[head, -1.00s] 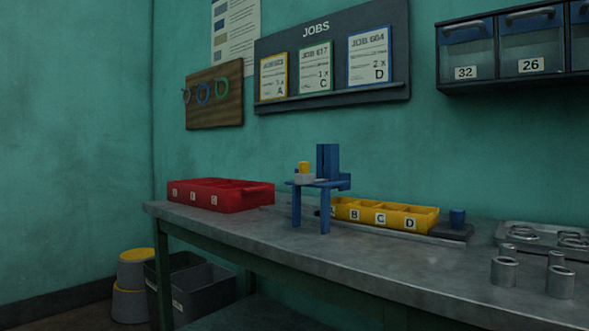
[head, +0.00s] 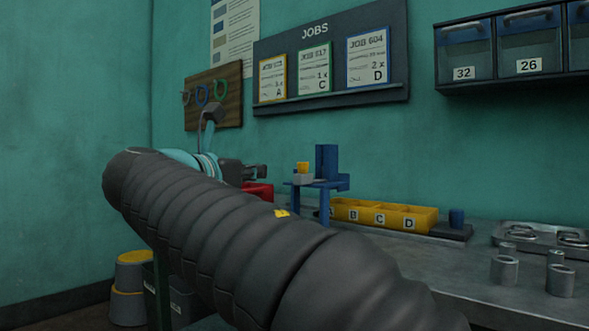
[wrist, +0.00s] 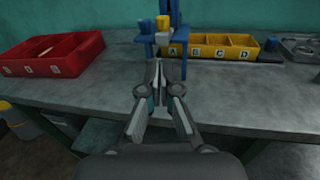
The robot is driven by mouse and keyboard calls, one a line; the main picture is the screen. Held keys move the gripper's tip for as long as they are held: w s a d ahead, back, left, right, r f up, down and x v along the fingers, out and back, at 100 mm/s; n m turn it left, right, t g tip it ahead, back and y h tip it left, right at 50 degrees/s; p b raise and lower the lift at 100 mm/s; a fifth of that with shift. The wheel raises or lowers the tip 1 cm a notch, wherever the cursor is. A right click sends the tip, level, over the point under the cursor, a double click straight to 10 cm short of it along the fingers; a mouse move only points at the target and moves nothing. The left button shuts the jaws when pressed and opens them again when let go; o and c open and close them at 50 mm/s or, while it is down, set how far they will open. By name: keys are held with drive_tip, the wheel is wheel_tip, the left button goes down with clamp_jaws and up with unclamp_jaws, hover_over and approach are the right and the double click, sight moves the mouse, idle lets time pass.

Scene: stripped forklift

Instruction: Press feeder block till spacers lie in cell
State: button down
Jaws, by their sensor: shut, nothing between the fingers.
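The blue feeder stand (head: 326,184) stands on the bench, with an upright blue column and a small shelf. A yellow block on a light grey piece, which looks like the feeder block (head: 303,168), sits on the shelf's left side. The yellow tray (head: 385,228) has cells lettered A to D and lies behind and right of the stand. My gripper (head: 262,172) is left of the stand in the head view, apart from it. In the wrist view my gripper (wrist: 160,66) is shut and empty, pointing toward the stand (wrist: 172,40). I cannot see any spacers in the cells.
A red tray (wrist: 50,62) lies on the bench at left. A blue cylinder (head: 457,217) stands at the yellow tray's right end. Metal cylinders (head: 504,270) and a metal tray (head: 540,236) are at right. The bench front (wrist: 105,105) is bare.

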sight(300, 166)
drive_tip(key=shift+d+r+n, duration=0.15)
drive_tip(key=shift+r+n, duration=0.05)
drive_tip(key=shift+n, duration=0.1)
drive_tip(key=x, duration=1.2)
drive_tip(key=shift+d, duration=0.2)
drive_tip(key=shift+x, duration=0.85)
